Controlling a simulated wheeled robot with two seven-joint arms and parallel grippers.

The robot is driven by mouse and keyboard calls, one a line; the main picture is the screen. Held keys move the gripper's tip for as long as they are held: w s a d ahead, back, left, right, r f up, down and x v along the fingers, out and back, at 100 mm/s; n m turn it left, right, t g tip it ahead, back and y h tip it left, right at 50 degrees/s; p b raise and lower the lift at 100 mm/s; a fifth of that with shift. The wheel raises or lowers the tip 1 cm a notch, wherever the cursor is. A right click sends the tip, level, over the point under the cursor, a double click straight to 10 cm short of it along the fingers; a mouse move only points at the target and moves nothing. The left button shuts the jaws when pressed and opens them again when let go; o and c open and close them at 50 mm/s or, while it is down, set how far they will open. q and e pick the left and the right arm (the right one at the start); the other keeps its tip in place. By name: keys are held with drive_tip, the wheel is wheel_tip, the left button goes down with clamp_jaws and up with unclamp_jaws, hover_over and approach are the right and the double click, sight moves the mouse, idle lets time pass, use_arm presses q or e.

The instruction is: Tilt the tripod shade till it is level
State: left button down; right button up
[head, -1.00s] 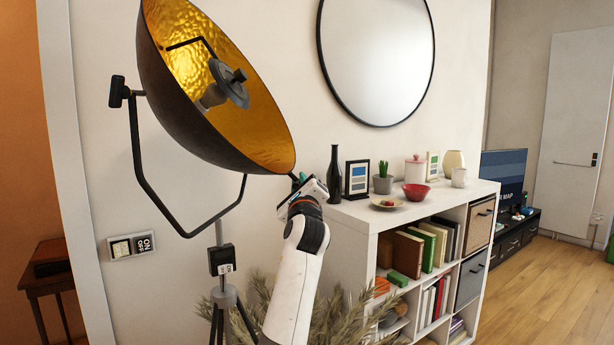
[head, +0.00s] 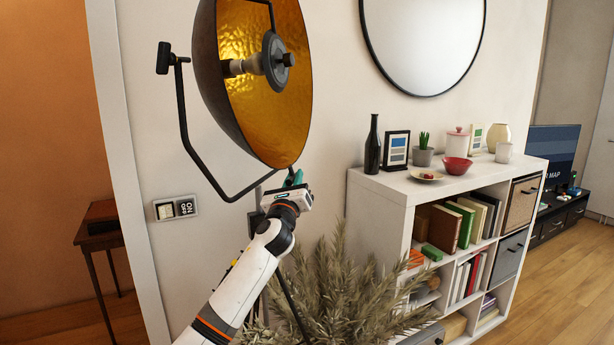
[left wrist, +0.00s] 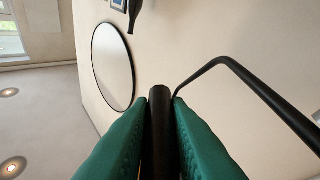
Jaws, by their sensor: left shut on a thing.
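The tripod shade (head: 219,75) is a large dark bowl with a hammered gold inside, at the top of the head view. Its opening faces right and its rim stands steep; its top is cut off by the frame. It hangs in a dark bent bracket (head: 196,152), which also shows in the left wrist view (left wrist: 250,76). My left gripper (head: 294,184) is at the shade's lower edge. In the left wrist view its green fingers (left wrist: 160,140) are shut on a dark, bar-like part (left wrist: 159,105), apparently of the shade. My right gripper is not in view.
A dry bushy plant (head: 345,285) stands beside my arm, in front of the wall. A white cube shelf (head: 385,210) with books and small decor is to the right. A round mirror (head: 425,40) hangs above. A small dark table (head: 95,238) is at left.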

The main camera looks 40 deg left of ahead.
use_arm(q)
drive_tip(key=shift+s+a+f+m+t+h, duration=0.15)
drive_tip(key=shift+s+a+f+m, duration=0.2)
drive_tip(key=shift+a, duration=0.3)
drive_tip(key=shift+s+a+f+m+t+h, duration=0.1)
drive_tip(key=shift+s+a+m+t+h, duration=0.1)
drive_tip(key=shift+a+m, duration=0.35)
drive_tip(key=shift+a, duration=0.1)
drive_tip(key=c, duration=1.4)
unclamp_jaws()
drive_tip(key=shift+o, duration=0.2)
drive_tip(key=b+v, duration=0.4)
drive_tip(key=v, duration=0.8)
